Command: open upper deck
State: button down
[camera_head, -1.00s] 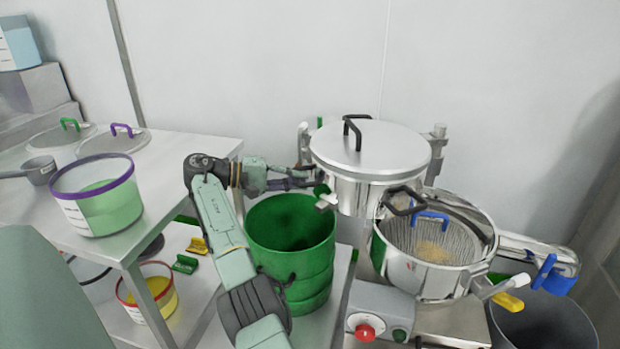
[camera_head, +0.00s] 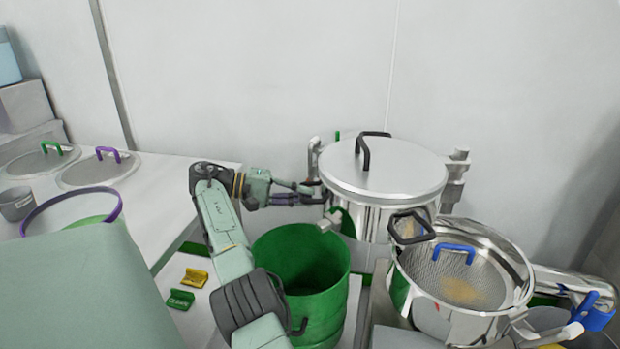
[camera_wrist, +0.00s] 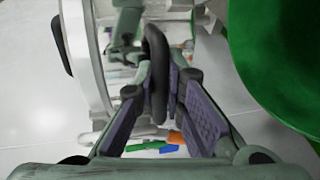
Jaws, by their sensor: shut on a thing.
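The upper deck is a round steel vessel (camera_head: 372,220) with a flat lid (camera_head: 385,168) and a black handle on top. It stands at the back, swung to the back left of the lower steel deck (camera_head: 480,318), leaving most of that deck uncovered. The lower deck shows a mesh screen with tan granules and a blue handle. My gripper (camera_head: 318,193) is at the upper deck's left side. In the wrist view, my gripper (camera_wrist: 160,85) is shut on a black side handle (camera_wrist: 155,50), with a finger on each side.
An open green drum (camera_head: 300,275) stands just below my gripper. A white table (camera_head: 170,185) at left holds lids and a purple-rimmed tub (camera_head: 72,205). Yellow and green clips (camera_head: 195,277) lie on a lower shelf. A clamp post (camera_head: 455,178) rises right of the upper deck.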

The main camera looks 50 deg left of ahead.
jog(key=shift+w+a, duration=0.15)
jog(key=shift+a, duration=0.05)
dwell(0.5)
jog(key=c, duration=1.6)
grip_release()
jog(key=shift+c, duration=0.2)
jog(key=shift+r, duration=0.1)
